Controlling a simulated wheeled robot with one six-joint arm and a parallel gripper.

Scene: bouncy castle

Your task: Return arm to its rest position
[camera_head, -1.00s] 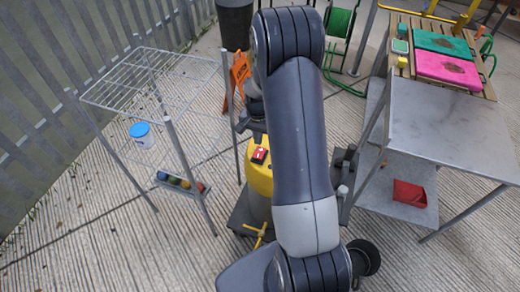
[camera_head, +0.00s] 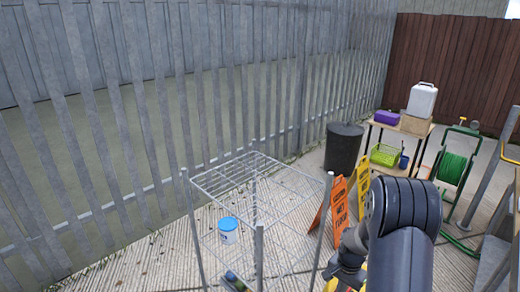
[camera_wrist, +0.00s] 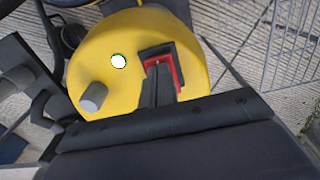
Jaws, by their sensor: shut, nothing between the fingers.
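My arm (camera_head: 405,225) stands folded at the lower right of the head view, its dark rounded joint uppermost. A lower link reaches down to the left beside the orange sign. My gripper (camera_wrist: 158,72) shows in the wrist view as narrow dark fingers, shut and empty. It points at the top of a yellow rounded machine (camera_wrist: 120,50) with a red-edged dark part, a grey knob and a white round spot. Whether the fingers touch the machine cannot be told. The gripper's tips are hidden in the head view.
A wire rack (camera_head: 258,178) stands left of my arm, with a blue-lidded tub (camera_head: 228,230) within its frame. Behind are a dark bin (camera_head: 343,148), a green hose reel (camera_head: 453,168) and a metal fence (camera_head: 150,120).

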